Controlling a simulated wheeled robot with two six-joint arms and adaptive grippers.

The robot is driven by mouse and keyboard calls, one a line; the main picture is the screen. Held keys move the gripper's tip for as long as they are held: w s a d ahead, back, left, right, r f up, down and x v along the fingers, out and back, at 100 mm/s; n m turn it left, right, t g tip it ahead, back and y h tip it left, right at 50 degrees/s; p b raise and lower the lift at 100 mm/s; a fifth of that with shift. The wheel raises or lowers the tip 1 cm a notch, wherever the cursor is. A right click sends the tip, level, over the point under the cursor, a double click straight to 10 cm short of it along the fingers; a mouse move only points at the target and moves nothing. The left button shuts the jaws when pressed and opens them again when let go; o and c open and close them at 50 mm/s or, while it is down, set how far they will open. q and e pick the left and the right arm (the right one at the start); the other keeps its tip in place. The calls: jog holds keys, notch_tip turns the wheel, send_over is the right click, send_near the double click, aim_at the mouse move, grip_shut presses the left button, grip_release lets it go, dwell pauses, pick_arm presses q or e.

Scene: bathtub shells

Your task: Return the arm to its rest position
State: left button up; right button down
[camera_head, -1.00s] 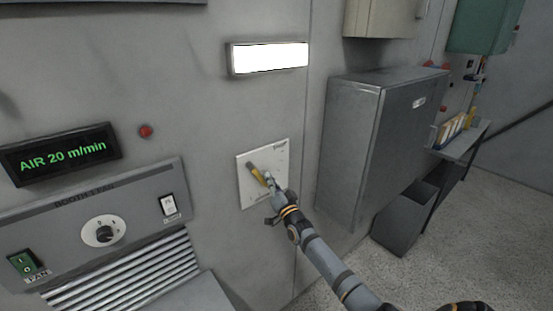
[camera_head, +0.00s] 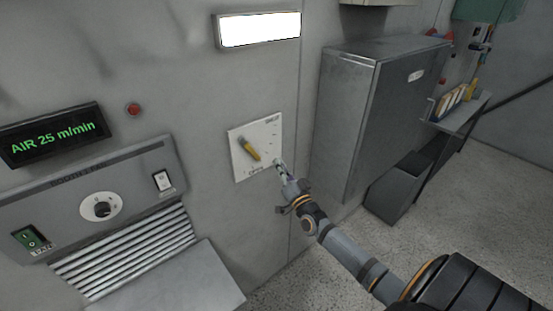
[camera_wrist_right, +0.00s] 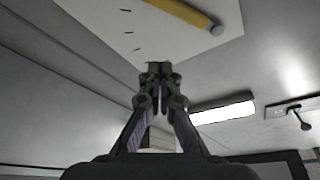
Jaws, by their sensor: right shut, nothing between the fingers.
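My right gripper (camera_head: 281,166) is shut and empty. It is just to the lower right of a yellow lever (camera_head: 249,149) on a white wall plate (camera_head: 268,134), apart from the lever. In the right wrist view the closed fingertips (camera_wrist_right: 158,68) point up past the plate (camera_wrist_right: 100,22), and the lever (camera_wrist_right: 185,12) shows at the top, clear of the fingers. My left gripper does not show in the head view.
A green display (camera_head: 52,134) reads AIR 25 m/min. Below it is a control panel (camera_head: 70,200) with a knob and switches. A grey cabinet (camera_head: 345,120) and a bin (camera_head: 392,192) stand to the right. A lit lamp (camera_head: 259,29) is above the plate.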

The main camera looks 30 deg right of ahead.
jog(key=s+f+n+g+b, duration=0.1)
jog(key=s+f+n+g, duration=0.3)
jog(key=f, duration=0.9)
jog(key=s+a+f+m+g+b, duration=0.1)
jog(key=s+f+g, duration=0.35)
jog(key=f, duration=0.95)
jog(key=s+f+n+g+b, duration=0.15)
jog(key=s+f, duration=0.45)
jog(key=f, duration=0.7)
pick_arm(q)
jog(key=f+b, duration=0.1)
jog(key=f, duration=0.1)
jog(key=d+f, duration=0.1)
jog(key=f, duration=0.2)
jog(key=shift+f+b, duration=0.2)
jog(key=shift+b, duration=0.2)
pick_arm(e)
jog(key=s+a+f+n+g, duration=0.1)
jog(key=s+a+f+g, duration=0.2)
jog(key=s+f, duration=0.4)
jog(key=s+a+f+n+g+y, duration=0.1)
jog(key=s+f, duration=0.6)
jog(key=s, duration=0.9)
jog(key=s+a+f+n+g, duration=0.2)
jog(key=s+a+f+g, duration=0.3)
jog(key=s+f, duration=0.3)
jog(key=s, duration=0.3)
jog(key=shift+s+a+n+g+y, duration=0.25)
jog(key=shift+s+n+g+y, duration=0.1)
jog(key=shift+g+y, duration=0.05)
